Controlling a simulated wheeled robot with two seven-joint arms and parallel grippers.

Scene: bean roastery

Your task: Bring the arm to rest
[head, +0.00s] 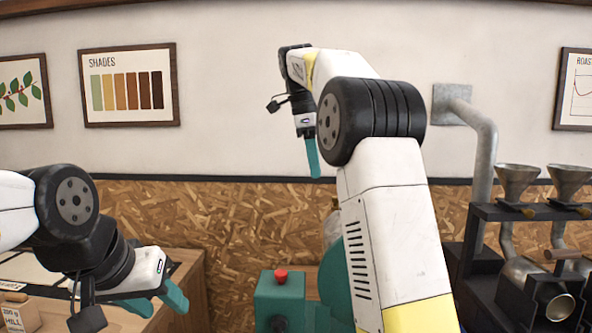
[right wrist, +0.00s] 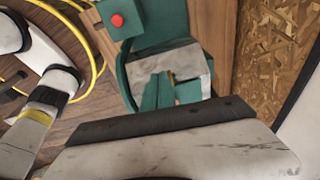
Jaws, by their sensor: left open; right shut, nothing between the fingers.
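My right arm is raised in the middle of the head view, bent at its black joint. My right gripper (head: 314,172) hangs from it, teal fingers pointing down in front of the wall, shut and empty. The closed fingers also show in the right wrist view (right wrist: 158,82), above a teal machine in the picture. My left gripper (head: 168,304) is low at the left of the head view, its teal fingers apart and nothing seen between them. It is over or near a wooden counter (head: 188,290); its exact height above it is hard to tell.
A teal machine with a red button (head: 281,276) stands below my right gripper. A dark rack with metal funnels (head: 517,182) and a grey pipe (head: 484,150) is at the right. A cardboard box (head: 22,312) is at the lower left. A yellow cable (right wrist: 92,50) lies on the floor.

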